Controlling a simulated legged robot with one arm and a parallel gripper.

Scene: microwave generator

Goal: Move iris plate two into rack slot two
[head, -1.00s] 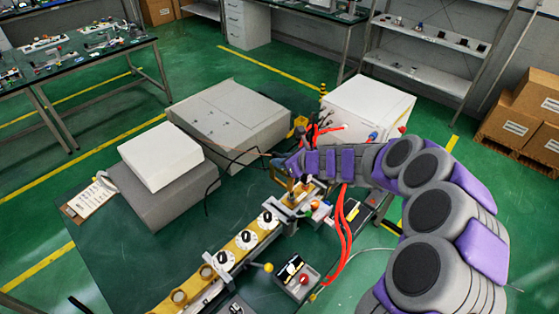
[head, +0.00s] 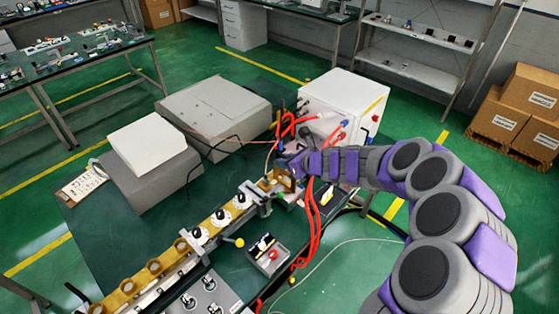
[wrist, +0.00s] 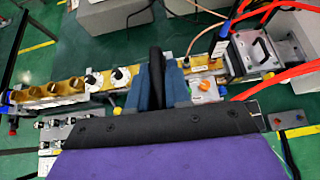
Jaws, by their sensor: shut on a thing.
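My gripper (head: 289,168) is over the right end of the brass waveguide line (head: 140,277), near an upright brass-coloured frame. In the wrist view its dark blue and black fingers (wrist: 160,82) are closed together in front of the line. The thing between them is hidden, so I cannot tell whether it is iris plate two. A grey panel with several silver knobs (head: 207,294) lies at the bottom of the head view and left in the wrist view (wrist: 56,131). I cannot tell whether it is the rack, and no slot numbers are readable.
White-disc dials (head: 220,217) with black knobs stand along the line. A grey square block (wrist: 253,52) is right of my fingers in the wrist view. A small box with a red knob (head: 268,254) sits in front. Red cables (head: 311,210) hang near the white cabinet (head: 335,105).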

